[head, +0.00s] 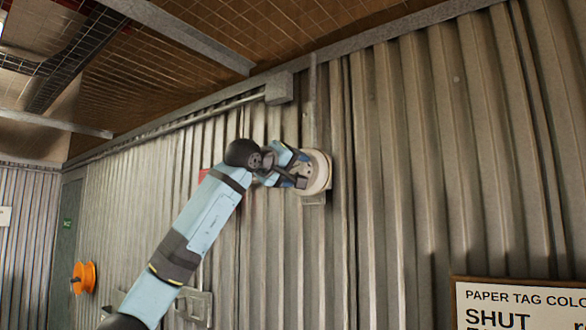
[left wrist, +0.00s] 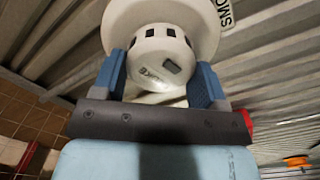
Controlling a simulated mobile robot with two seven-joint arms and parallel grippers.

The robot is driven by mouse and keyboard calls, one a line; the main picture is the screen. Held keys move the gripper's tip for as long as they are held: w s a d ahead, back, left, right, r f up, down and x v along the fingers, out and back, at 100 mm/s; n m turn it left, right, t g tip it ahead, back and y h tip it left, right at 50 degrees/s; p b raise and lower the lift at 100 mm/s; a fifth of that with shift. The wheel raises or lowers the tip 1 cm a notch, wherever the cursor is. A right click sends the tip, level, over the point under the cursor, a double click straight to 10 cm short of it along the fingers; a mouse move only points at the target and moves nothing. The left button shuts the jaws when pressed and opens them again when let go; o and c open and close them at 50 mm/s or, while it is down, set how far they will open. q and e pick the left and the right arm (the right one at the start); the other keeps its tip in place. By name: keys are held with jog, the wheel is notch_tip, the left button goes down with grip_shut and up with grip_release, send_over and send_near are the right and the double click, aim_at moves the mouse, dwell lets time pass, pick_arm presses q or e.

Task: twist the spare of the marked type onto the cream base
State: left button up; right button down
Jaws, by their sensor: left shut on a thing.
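My left gripper (head: 300,172) is up at the corrugated wall, its fingers shut on a white detector head (left wrist: 160,62). The head has dark slots around its side and small dark lettering. It sits between the two blue fingers in the left wrist view. The round cream base (head: 321,172) is on the wall mount right behind the gripper. Its wide pale disc (left wrist: 197,22) shows behind the head in the left wrist view. The head is in front of the base; I cannot tell whether it is seated. My right gripper is not in view.
A grey conduit and junction box (head: 279,89) run above the base. A red item (head: 204,174) is on the wall behind my arm. An orange reel (head: 84,277) hangs at lower left. A paper tag sign (head: 520,305) stands at lower right. The wall right of the base is clear.

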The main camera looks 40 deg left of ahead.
pick_arm(q)
jog(key=shift+r, duration=0.1)
jog(key=shift+p, duration=0.45)
jog(key=shift+m+p, duration=1)
jog(key=shift+m, duration=0.1)
jog(key=o, duration=1)
jog(key=shift+w, duration=0.1)
jog(key=shift+o, duration=0.2)
